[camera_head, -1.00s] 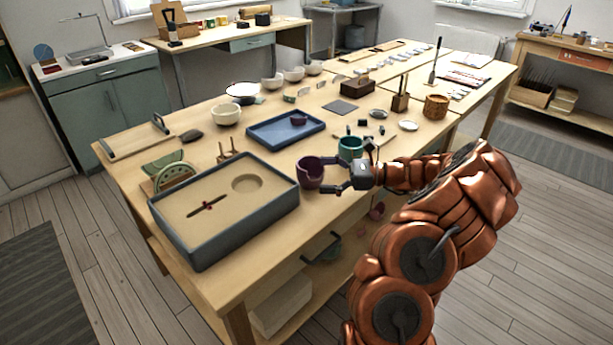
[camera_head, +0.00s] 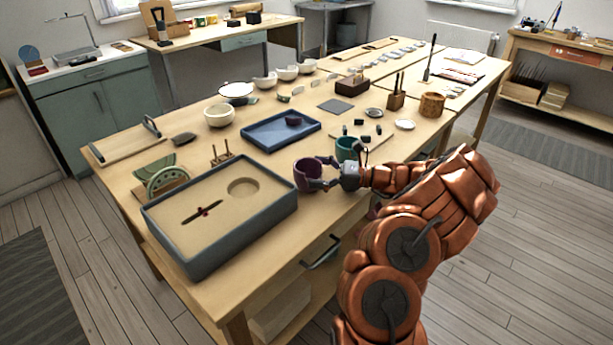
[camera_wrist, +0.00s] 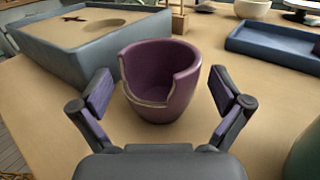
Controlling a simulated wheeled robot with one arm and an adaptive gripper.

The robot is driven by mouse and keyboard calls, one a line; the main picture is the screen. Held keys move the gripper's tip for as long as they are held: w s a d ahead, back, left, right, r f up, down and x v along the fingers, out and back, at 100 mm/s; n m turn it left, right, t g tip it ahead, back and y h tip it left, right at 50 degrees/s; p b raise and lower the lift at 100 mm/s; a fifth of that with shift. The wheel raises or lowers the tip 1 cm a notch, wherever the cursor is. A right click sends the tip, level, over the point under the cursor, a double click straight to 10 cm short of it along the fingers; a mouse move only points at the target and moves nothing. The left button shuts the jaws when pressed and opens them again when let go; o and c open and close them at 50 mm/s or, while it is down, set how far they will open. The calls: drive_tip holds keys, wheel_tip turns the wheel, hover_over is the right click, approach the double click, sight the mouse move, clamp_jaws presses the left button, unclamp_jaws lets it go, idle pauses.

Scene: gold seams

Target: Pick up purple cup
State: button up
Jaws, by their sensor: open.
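The purple cup (camera_head: 304,173) stands upright on the table near its front edge, right of the sand tray. In the wrist view the purple cup (camera_wrist: 162,75) has a large piece broken out of its rim, on the side facing me. My gripper (camera_head: 325,174) is open at the cup's right side. In the wrist view my gripper (camera_wrist: 162,100) has one finger on each side of the cup's near part, with gaps to the cup. The cup's lower right side is partly hidden by the gripper in the head view.
The sand tray (camera_head: 262,223) is close on the cup's left. A teal cup (camera_head: 346,146) stands close behind my gripper. A blue tray (camera_head: 259,146) with a purple shard (camera_head: 293,121) lies further back. The table (camera_head: 236,292) ends just in front of the cup.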

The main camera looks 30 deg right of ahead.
drive_tip(key=shift+x, duration=1.2)
drive_tip(key=shift+s, duration=0.1)
drive_tip(key=shift+c, duration=0.2)
drive_tip(key=c, duration=0.8)
